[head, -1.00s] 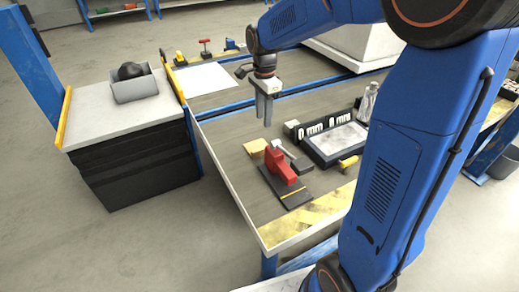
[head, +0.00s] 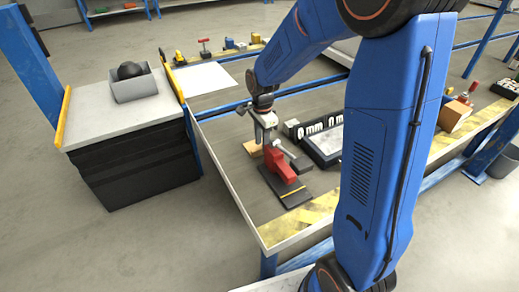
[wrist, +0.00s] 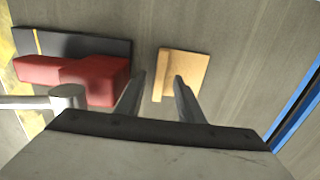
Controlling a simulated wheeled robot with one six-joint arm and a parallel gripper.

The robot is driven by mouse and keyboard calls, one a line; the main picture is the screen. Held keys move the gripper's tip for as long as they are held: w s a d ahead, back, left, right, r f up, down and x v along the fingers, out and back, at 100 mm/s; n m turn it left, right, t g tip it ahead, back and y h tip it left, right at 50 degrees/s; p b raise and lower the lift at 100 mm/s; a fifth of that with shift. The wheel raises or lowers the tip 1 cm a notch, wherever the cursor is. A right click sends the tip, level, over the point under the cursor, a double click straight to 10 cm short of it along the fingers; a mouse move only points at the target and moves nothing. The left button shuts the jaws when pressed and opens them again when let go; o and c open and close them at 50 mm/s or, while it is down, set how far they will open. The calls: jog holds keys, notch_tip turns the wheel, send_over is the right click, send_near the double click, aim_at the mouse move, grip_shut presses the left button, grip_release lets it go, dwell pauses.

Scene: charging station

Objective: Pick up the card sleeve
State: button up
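A small flat tan piece, which looks like the card sleeve (head: 252,148), lies on the grey worktable left of a red block (head: 282,166). In the wrist view the card sleeve (wrist: 184,70) has a raised strip along one side and lies just beyond my fingertips. My gripper (head: 266,139) is low over the table by the sleeve's far right side. In the wrist view its two fingers (wrist: 159,77) are apart with nothing between them. The right finger overlaps the sleeve in the picture. I cannot tell the exact height left.
The red block sits on a dark pad with a yellow stripe (head: 297,200). A grey hammer-like piece (wrist: 66,97) lies close to my left finger. A black framed tray (head: 318,157) stands to the right. Bare tabletop (head: 228,157) lies left of the sleeve.

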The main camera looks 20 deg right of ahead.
jog(key=shift+f, duration=0.55)
grip_shut()
notch_tip(320, 180, up, 17)
notch_tip(320, 180, down, 7)
dwell(0.7)
